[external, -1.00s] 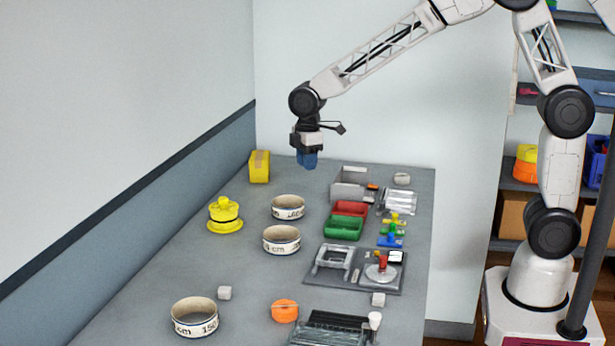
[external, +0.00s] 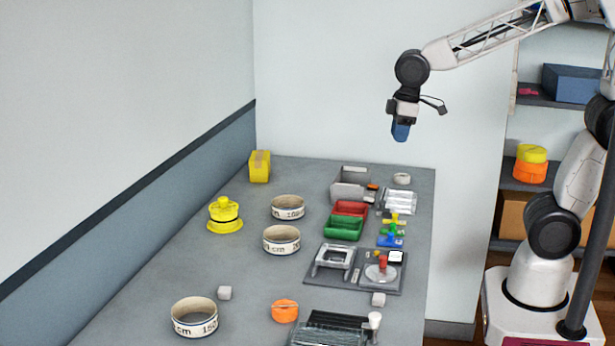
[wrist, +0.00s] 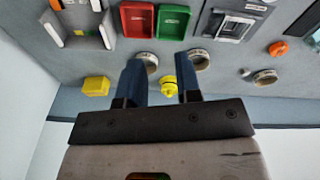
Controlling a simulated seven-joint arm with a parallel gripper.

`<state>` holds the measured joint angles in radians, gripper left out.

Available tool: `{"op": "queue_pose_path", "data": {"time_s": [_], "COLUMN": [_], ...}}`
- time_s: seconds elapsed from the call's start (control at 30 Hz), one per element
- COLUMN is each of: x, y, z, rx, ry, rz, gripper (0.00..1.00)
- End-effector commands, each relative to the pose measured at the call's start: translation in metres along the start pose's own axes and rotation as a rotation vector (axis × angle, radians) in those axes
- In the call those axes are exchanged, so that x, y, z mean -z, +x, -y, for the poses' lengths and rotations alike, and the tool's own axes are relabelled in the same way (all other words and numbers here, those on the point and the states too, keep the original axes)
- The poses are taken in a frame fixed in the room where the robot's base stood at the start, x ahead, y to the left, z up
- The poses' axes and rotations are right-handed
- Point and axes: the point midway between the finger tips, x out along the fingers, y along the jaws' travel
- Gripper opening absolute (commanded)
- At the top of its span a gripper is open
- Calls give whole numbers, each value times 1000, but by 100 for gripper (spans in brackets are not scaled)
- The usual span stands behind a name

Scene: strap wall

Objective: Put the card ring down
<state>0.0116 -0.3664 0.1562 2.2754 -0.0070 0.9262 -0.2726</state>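Three cream card rings with printed cm markings stand on the grey table: a far ring (external: 288,208), a middle ring (external: 281,240) and a near ring (external: 194,318). They also show in the wrist view, the near ring (wrist: 265,77) at the right. My gripper (external: 400,132) is high above the far right part of the table, clear of everything. In the wrist view its two blue fingers (wrist: 158,88) are apart with nothing held between them. Parts of two rings are hidden behind the fingers there.
A yellow lidded pot (external: 225,215) and a yellow box (external: 260,167) stand at the left and back. Red (external: 350,209) and green trays (external: 343,228), a grey bin (external: 349,184) and a dark fixture board (external: 366,283) fill the right side. An orange pot (external: 284,311) is in front.

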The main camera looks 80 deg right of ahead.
Motion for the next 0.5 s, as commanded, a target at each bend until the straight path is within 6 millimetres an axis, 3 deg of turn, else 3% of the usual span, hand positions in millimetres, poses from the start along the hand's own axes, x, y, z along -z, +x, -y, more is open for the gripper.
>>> {"op": "queue_pose_path", "data": {"time_s": [0.1, 0.5], "x": [-32, -125], "y": [-8, -14], "z": [9, 36], "rx": [-5, -13], "ry": [52, 227], "rz": [-17, -66], "gripper": [31, 31]}}
